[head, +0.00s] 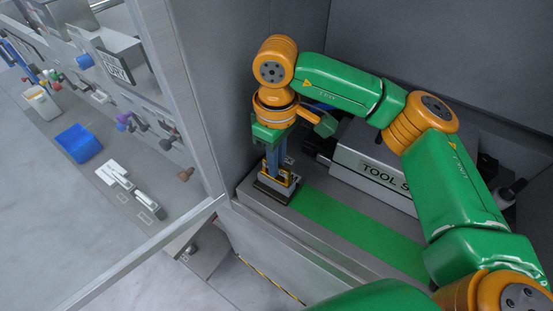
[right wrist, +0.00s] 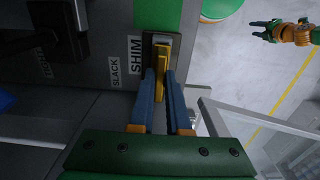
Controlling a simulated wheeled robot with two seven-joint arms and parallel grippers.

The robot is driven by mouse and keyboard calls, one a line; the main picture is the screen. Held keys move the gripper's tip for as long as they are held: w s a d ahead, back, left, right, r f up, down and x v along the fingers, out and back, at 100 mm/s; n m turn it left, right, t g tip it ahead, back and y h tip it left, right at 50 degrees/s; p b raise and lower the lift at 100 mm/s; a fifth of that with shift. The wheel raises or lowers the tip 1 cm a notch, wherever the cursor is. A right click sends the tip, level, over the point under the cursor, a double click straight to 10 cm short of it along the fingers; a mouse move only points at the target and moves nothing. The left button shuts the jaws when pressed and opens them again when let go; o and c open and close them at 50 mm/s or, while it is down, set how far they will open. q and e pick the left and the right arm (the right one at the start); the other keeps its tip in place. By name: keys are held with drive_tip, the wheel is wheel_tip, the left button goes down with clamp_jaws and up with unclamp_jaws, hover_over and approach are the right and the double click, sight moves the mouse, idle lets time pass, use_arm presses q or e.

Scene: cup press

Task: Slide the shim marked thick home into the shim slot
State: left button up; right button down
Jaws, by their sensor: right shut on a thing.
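My right gripper (head: 274,172) points down at the left end of the grey ledge, its blue fingers shut on a yellow shim (right wrist: 162,62). The shim also shows in the head view (head: 284,181), low between the fingers. In the right wrist view the shim is at the dark-edged shim slot (right wrist: 147,56), beside the SHIM label (right wrist: 135,55). I cannot tell how deep it sits, and no thickness marking is readable.
A green strip (head: 350,228) runs along the ledge to the right of the slot. A grey box marked TOOL (head: 372,160) stands behind it. A SLACK label (right wrist: 115,72) is near the slot. A metal frame post (head: 185,90) stands left, with a cluttered bench beyond.

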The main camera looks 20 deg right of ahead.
drive_tip(key=c, duration=0.8)
unclamp_jaws()
wheel_tip(320, 180, up, 6)
drive_tip(key=shift+r, duration=0.55)
